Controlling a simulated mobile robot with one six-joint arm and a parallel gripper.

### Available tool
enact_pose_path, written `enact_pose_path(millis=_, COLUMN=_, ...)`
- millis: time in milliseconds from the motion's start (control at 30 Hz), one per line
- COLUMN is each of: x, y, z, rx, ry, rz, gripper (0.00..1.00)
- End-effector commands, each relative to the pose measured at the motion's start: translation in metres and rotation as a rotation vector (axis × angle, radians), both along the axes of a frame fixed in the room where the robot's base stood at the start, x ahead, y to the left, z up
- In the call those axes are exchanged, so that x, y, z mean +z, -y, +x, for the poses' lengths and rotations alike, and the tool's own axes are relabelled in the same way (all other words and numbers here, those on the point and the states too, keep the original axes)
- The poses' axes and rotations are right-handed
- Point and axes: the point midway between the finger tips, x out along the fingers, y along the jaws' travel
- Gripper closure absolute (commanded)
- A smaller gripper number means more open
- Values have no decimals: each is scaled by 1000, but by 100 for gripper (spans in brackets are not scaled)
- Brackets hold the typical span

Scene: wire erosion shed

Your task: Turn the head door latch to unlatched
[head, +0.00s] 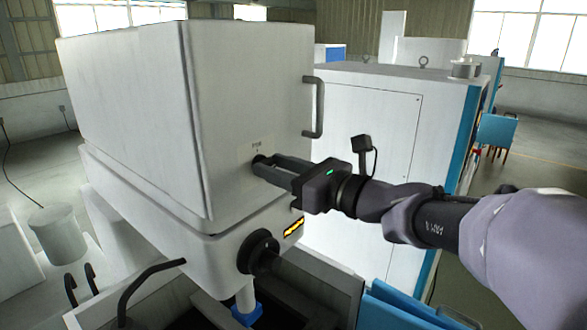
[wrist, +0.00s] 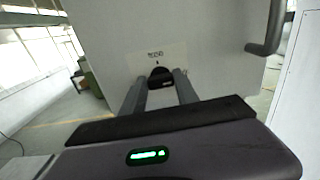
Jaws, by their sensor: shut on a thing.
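The head door latch (wrist: 160,74) is a small dark knob on the white front face of the machine head. A small printed label with a mark sits just above it. My gripper (head: 258,166) reaches in from the right in the head view, its fingertips at the latch. In the wrist view, the two fingers of my gripper (wrist: 160,80) stand on either side of the latch and are shut on it. In the head view the fingers hide most of the latch. I cannot tell the angle of the latch.
The white head door (head: 250,90) has a dark handle (head: 314,107) at its right edge, also in the wrist view (wrist: 268,30). A black round knob (head: 258,252) sits below my gripper. A white cabinet (head: 350,150) stands behind my arm. A bent dark bar (head: 140,285) is at lower left.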

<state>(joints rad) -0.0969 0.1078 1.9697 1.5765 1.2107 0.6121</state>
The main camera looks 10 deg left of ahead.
Motion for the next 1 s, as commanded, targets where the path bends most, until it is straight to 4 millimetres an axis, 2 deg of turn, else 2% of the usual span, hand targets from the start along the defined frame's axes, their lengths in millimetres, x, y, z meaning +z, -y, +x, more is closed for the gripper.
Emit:
enact_pose_path(millis=267, x=-6, y=0, z=-1, rx=0, ry=136, rz=-78, gripper=100)
enact_pose_path(millis=1000, x=-9, y=-2, z=-3, rx=-1, ry=737, rz=-432, gripper=100)
